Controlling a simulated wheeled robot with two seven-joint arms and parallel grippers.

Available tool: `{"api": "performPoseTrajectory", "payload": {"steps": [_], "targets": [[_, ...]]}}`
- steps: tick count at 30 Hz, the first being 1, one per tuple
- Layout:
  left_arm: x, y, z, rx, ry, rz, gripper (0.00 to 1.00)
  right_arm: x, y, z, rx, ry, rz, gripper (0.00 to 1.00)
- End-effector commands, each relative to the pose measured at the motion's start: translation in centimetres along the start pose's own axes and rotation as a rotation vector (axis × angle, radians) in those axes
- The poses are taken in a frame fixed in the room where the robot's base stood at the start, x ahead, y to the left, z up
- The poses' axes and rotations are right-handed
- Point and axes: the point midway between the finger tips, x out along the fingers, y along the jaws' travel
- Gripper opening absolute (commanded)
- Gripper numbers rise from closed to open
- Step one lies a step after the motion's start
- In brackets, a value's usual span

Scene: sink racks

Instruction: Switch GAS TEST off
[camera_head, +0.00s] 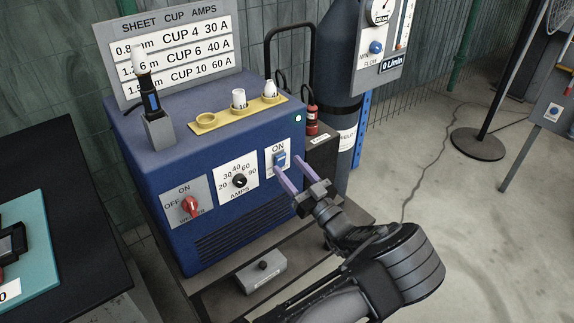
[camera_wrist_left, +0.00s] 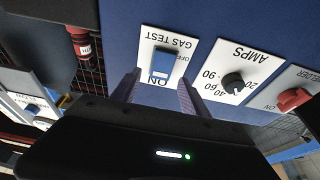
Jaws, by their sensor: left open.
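The GAS TEST switch (camera_head: 280,158) is a blue rocker on a white plate at the right of the blue welder's front. It also shows upside down in the left wrist view (camera_wrist_left: 169,66), with ON and OFF printed by it. I cannot tell which side is pressed in. My left gripper (camera_head: 286,166) is open and empty, its two purple fingers apart and pointing at the plate. In the left wrist view its fingertips (camera_wrist_left: 159,78) lie on either side of the switch's ON end. I cannot tell whether they touch the panel. My right gripper is not in view.
The black AMPS knob (camera_head: 239,181) and red WELDER knob (camera_head: 190,205) are left of the switch. A yellow cup holder (camera_head: 224,121) and torch (camera_head: 150,100) stand on the welder (camera_head: 170,150). A grey box (camera_head: 262,274) lies below. A gas cylinder (camera_head: 338,60) stands behind.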

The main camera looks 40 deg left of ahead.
Motion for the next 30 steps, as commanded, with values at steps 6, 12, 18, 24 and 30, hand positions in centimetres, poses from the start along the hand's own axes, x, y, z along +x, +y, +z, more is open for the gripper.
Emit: {"api": "performPoseTrajectory", "payload": {"steps": [6,12,18,24,30], "targets": [[-3.8,0.0,0.1,0.000,-0.001,0.002,0.53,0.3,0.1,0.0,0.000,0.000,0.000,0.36],[-5.6,0.0,0.0,0.001,0.000,0.001,0.53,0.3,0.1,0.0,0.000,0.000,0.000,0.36],[-5.7,0.0,0.0,0.001,0.000,0.000,0.53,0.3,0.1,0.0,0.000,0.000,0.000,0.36],[-5.7,0.0,0.0,0.001,0.000,0.001,0.53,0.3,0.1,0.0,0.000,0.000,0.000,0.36],[-5.6,0.0,0.4,0.008,-0.008,0.007,0.53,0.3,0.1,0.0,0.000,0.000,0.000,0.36]]}}
